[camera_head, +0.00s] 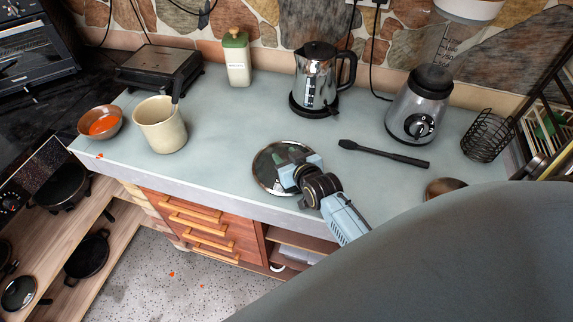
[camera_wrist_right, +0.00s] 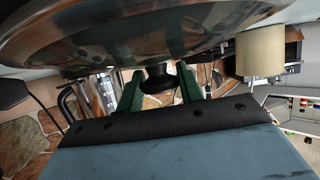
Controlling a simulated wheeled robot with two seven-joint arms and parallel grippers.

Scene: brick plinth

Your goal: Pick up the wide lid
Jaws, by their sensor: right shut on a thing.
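The wide lid (camera_head: 268,168) is a round, shiny lid with a metal rim, near the front edge of the counter in the head view. It fills the top of the right wrist view (camera_wrist_right: 130,35). My right gripper (camera_head: 299,172) reaches over its right side. In the wrist view the green fingers (camera_wrist_right: 160,82) are shut on the lid's dark knob (camera_wrist_right: 158,80). I cannot tell whether the lid touches the counter or is slightly above it. My left gripper is not in view.
On the counter (camera_head: 225,140) stand a beige pot (camera_head: 160,127), an orange-filled bowl (camera_head: 101,123), a grill (camera_head: 158,68), a jar (camera_head: 236,60), a kettle (camera_head: 316,75), a blender (camera_head: 418,108) and a wire basket (camera_head: 485,137). A black utensil (camera_head: 385,153) lies right of the lid.

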